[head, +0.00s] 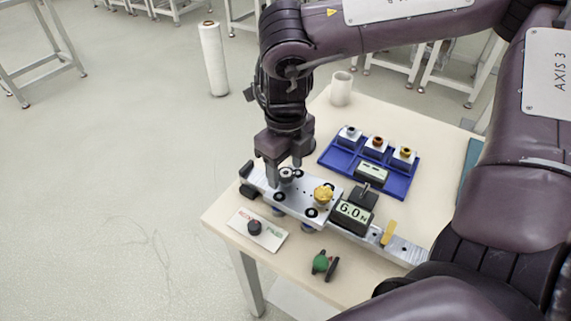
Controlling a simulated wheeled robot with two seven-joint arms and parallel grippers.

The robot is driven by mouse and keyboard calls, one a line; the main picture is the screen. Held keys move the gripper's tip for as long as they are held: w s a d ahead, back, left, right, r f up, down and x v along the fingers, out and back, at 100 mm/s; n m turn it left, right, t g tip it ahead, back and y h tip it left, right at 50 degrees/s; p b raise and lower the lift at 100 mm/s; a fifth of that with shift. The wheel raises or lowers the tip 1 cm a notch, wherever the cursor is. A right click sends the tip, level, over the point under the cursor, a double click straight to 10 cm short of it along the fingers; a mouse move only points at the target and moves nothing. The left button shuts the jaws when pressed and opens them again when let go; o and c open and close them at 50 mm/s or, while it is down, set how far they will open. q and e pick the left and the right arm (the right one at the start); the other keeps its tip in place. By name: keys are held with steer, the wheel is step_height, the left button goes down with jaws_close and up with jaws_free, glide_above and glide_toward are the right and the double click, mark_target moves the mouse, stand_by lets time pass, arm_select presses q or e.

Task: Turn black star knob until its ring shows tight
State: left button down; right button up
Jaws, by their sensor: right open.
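A dark round knob (287,175), which looks like the black star knob, sits on top of a silver metal fixture (300,203) on the table. Its star shape and any ring are too small to make out. My right gripper (285,169) points down from above, open, with its fingertips around or just over this knob. I cannot tell whether they touch it. A yellow knob (323,194) stands on the same fixture, to the right. My left gripper is not in view.
A display reading 6.0 N (353,214) stands right of the fixture. A white panel (270,240) with a black dial, a green-and-black part (321,263) and a blue tray (342,160) of small blocks lie around it. A white cup (341,89) stands at the back.

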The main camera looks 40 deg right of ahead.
steer(key=c, duration=1)
steer(key=shift+o, duration=0.2)
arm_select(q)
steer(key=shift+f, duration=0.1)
